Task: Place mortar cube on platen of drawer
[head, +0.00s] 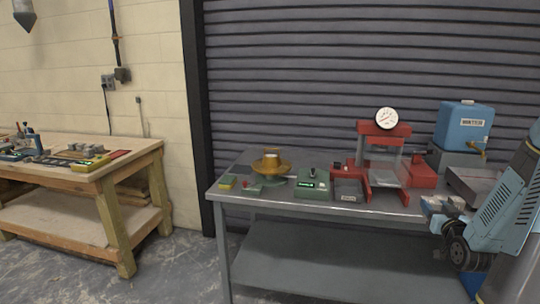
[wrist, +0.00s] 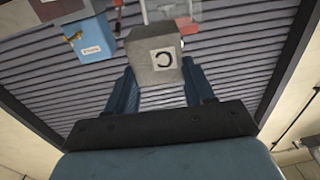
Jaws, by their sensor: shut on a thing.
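In the wrist view, my gripper (wrist: 160,88) is shut on a grey mortar cube (wrist: 152,62) with a white label bearing a dark C-shaped mark. In the head view, my arm comes in from the right, with its end near the bench's front edge, right of the press. The red press (head: 384,130) with a round dial stands on the bench. Its drawer reaches toward the front, with a pale platen (head: 383,179) between red rails; I see nothing on it. The cube is apart from the press.
The grey metal bench (head: 262,207) also bears a brass pan on a stand (head: 271,165), a green box (head: 312,184), a grey tray (head: 349,190) and a blue tank (head: 464,126). A wooden bench (head: 85,182) stands at left.

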